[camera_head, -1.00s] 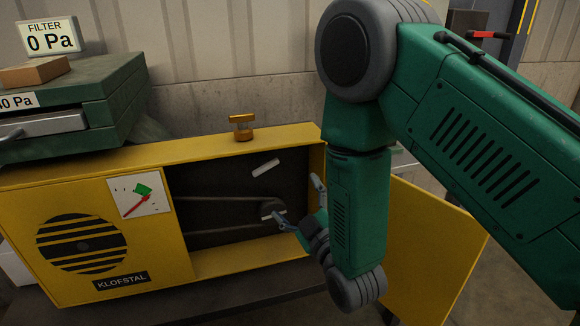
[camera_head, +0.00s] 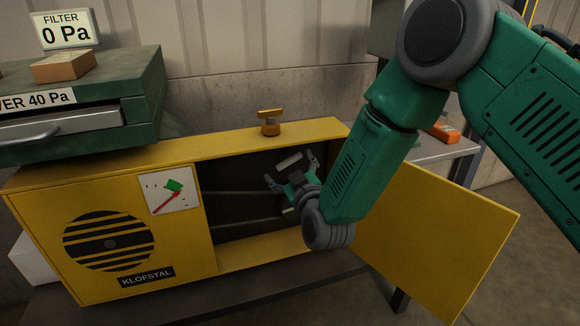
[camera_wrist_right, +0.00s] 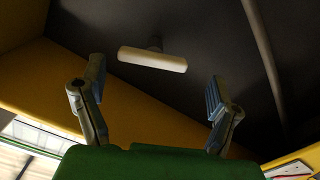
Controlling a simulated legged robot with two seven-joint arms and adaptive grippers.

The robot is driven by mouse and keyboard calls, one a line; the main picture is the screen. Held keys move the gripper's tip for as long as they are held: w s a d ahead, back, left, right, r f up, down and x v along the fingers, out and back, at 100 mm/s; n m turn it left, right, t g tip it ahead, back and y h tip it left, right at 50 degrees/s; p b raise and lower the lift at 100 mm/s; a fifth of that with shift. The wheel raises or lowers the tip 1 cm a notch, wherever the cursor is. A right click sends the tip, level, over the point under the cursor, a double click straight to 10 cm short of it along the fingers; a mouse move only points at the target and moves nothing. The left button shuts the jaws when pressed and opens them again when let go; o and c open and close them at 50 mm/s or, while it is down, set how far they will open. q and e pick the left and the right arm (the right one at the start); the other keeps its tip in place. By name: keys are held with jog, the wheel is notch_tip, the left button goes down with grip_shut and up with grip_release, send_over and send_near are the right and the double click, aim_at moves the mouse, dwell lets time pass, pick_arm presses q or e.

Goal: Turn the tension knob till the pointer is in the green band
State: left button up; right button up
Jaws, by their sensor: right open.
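A pale bar-shaped knob (camera_head: 289,162) sits on the dark back wall inside the open yellow cabinet (camera_head: 232,270). My right gripper (camera_head: 291,172) is inside the opening, open and empty, with its fingers either side of the knob's line. In the right wrist view the knob (camera_wrist_right: 152,59) lies crosswise beyond the open fingertips (camera_wrist_right: 157,85), apart from them. A white gauge (camera_head: 185,204) on the cabinet front has a red pointer (camera_head: 165,203) and a green band (camera_head: 174,185). My left gripper is out of view.
A brass T-shaped fitting (camera_head: 269,122) stands on the cabinet top. The yellow door (camera_head: 435,240) hangs open at right. Belt-like strips run behind my gripper. A green unit (camera_head: 140,100) with a drawer stands at left. An orange object lies on a bench behind my arm.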

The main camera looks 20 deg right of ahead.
aim_at(289, 164)
jog(key=shift+w+a+r, duration=0.25)
jog(key=shift+w+a, duration=0.5)
jog(key=shift+w, duration=0.3)
jog(key=d, duration=0.1)
jog(key=w+d, duration=0.1)
jog(key=d+f, duration=0.1)
jog(key=d, duration=0.1)
jog(key=shift+w, duration=0.15)
jog(key=shift+a+r, duration=0.15)
jog(key=shift+a, duration=0.4)
jog(key=shift+a+r, duration=0.15)
jog(key=shift+a, duration=0.35)
jog(key=c, duration=1.2)
jog(key=shift+o, duration=0.2)
jog(key=shift+a, duration=0.25)
jog(key=shift+d, duration=0.55)
jog(key=shift+a+r+n+p, duration=0.1)
jog(key=shift+a+n+p, duration=0.35)
jog(key=shift+n+p, duration=0.55)
jog(key=n, duration=0.2)
jog(key=shift+n+p, duration=0.3)
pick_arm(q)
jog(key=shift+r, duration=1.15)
pick_arm(e)
jog(key=shift+d+f+n, duration=0.25)
jog(key=shift+f+n, duration=0.05)
jog(key=shift+n, duration=0.2)
